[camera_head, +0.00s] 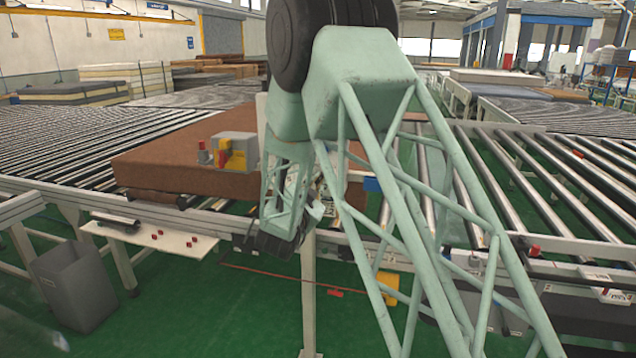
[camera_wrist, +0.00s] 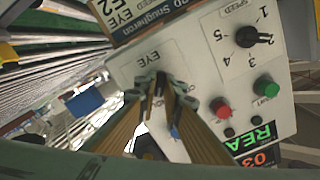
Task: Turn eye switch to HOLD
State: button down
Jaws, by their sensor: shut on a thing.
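The light grey control panel (camera_wrist: 218,78) fills much of the wrist view and appears turned over, with its lettering upside down. The eye switch (camera_wrist: 159,80), a small dark knob under the EYE label, sits between my fingertips. My gripper (camera_wrist: 157,92) is shut on it, and the fingers hide most of the knob and part of the lettering, so its pointing direction cannot be read. In the head view my gripper (camera_head: 272,243) is low at the front edge of the conveyor, and my arm hides most of the panel.
The panel also has a black speed knob (camera_wrist: 253,37), a red button (camera_wrist: 221,107) and a green button (camera_wrist: 265,87). A grey bin (camera_head: 75,285) stands front left.

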jog(key=c, duration=2.7)
grip_release()
jog(key=shift+c, duration=0.2)
jog(key=shift+s, duration=0.1)
jog(key=v, duration=1.1)
jog(key=shift+s, duration=0.4)
